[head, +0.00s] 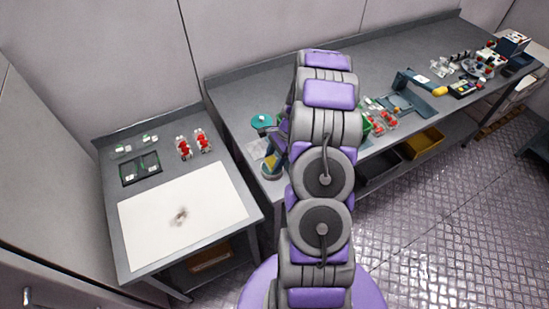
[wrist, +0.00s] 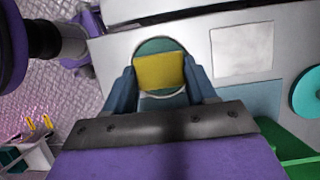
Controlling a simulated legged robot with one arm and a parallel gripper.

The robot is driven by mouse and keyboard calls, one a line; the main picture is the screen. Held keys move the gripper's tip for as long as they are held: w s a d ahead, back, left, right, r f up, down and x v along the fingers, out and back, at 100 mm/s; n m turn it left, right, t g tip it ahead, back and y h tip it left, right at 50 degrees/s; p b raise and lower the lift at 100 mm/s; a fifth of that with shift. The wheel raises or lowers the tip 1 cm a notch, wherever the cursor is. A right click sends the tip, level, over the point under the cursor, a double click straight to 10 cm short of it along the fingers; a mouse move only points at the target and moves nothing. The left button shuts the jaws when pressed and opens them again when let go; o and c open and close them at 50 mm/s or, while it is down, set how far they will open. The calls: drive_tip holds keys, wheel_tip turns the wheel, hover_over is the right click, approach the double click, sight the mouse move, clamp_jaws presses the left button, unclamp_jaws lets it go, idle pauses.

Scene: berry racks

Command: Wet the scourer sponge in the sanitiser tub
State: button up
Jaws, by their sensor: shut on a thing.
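My gripper (wrist: 160,70) is shut on the yellow scourer sponge (wrist: 159,72), with one blue finger on each side of it. The sponge lies in front of a round tub (wrist: 158,44) with a teal inside, seen from above in the wrist view. I cannot tell whether the sponge touches the liquid or hangs above it. In the head view the tub (head: 271,174) stands at the near left end of the long bench, partly hidden by my gripper (head: 274,158); the sponge is not clear there.
A teal disc (head: 262,121) stands behind the tub. A white square (wrist: 242,51) lies beside it in the wrist view. The left table holds a white sheet (head: 220,200) with a brown smudge, a dark tray (head: 140,168) and red-and-white items (head: 202,141). A blue device (head: 415,83) stands farther along the bench.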

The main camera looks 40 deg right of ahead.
sight(274, 160)
drive_tip(key=shift+r+p, duration=2.2)
drive_tip(key=shift+r, duration=1.35)
drive_tip(key=shift+w+f, duration=0.1)
